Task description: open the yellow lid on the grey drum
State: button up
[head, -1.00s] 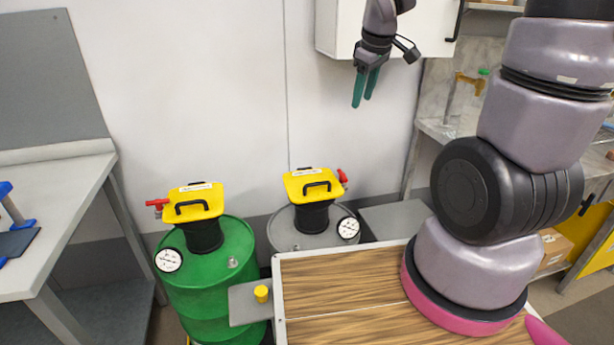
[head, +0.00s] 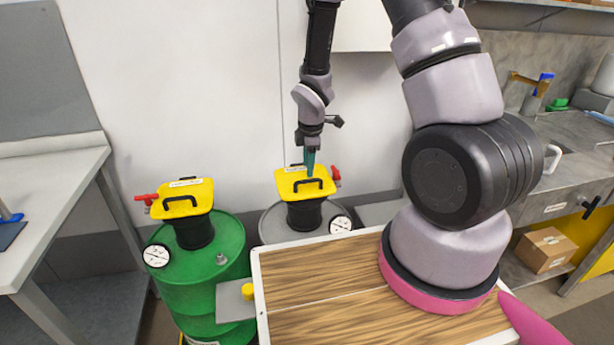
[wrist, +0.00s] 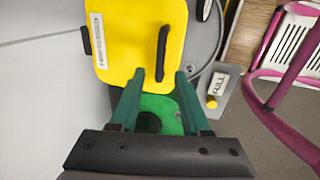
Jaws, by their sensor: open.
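The grey drum (head: 273,228) stands behind the wooden bench top, its body mostly hidden. Its yellow lid (head: 288,186) looks shut on a black neck and has a black handle (head: 309,184). My gripper (head: 311,172) points down just above this lid, near the handle. In the wrist view the yellow lid (wrist: 120,40) lies ahead of the fingertips. The handle (wrist: 162,53) stands upright in that picture, just beyond the gap of my gripper (wrist: 160,76). The teal fingers are apart with nothing held between them. I cannot tell the exact gap to the handle.
A green drum (head: 205,265) with its own yellow lid (head: 182,198) stands to the left. A red valve (head: 335,173) and a gauge (head: 340,223) are on the grey drum's right. A wooden bench top (head: 330,290) is in front, with a wall close behind.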

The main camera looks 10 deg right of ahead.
aim_at(308, 182)
jog(key=f, duration=0.3)
jog(key=w+f, duration=0.1)
jog(key=f, duration=0.1)
jog(key=shift+r, duration=0.1)
grip_shut()
dwell(1.3)
